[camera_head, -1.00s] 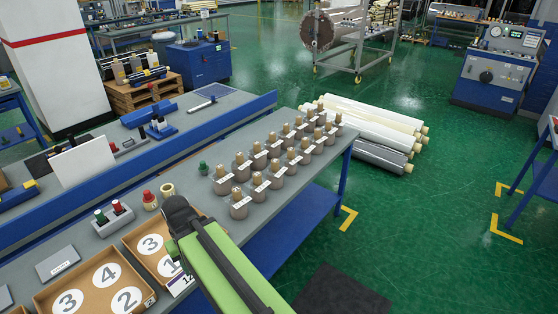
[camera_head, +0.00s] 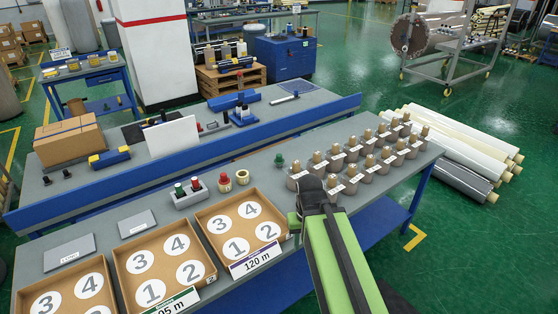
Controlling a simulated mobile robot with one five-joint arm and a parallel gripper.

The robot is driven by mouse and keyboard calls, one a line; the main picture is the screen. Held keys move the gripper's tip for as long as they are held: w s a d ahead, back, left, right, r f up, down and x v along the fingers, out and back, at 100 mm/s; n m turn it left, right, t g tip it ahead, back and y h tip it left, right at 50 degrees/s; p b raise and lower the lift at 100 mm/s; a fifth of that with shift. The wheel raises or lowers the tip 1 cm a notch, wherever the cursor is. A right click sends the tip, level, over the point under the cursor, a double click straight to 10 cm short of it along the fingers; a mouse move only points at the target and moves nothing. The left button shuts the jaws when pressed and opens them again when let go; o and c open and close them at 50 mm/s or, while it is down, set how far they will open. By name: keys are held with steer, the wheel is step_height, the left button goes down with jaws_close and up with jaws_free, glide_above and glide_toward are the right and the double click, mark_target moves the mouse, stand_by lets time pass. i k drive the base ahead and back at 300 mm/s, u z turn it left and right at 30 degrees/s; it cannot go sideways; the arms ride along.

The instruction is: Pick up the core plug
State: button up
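No part is labelled as the core plug, so I cannot tell for sure which one it is. A small dark green knobbed piece (camera_head: 279,161) stands alone on the grey bench, left of the wrapped rolls. A green-topped piece (camera_head: 180,190) and a red-topped piece (camera_head: 196,184) stand in a grey holder behind the trays. My green and black arm reaches up from the bottom. My gripper (camera_head: 309,192) is at its dark far end, in front of the rolls and right of the trays. Its fingers are not clearly seen.
Several wrapped rolls (camera_head: 353,151) stand in rows on the bench's right. Cardboard trays (camera_head: 207,205) with numbered circles line its front left. Red (camera_head: 225,181) and cream (camera_head: 243,177) rings stand behind them. A blue rail (camera_head: 190,164) runs behind. Long film rolls (camera_head: 470,150) lie on the floor.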

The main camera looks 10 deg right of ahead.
mark_target(279, 160)
steer(key=i, duration=0.95)
steer(key=z, duration=0.05)
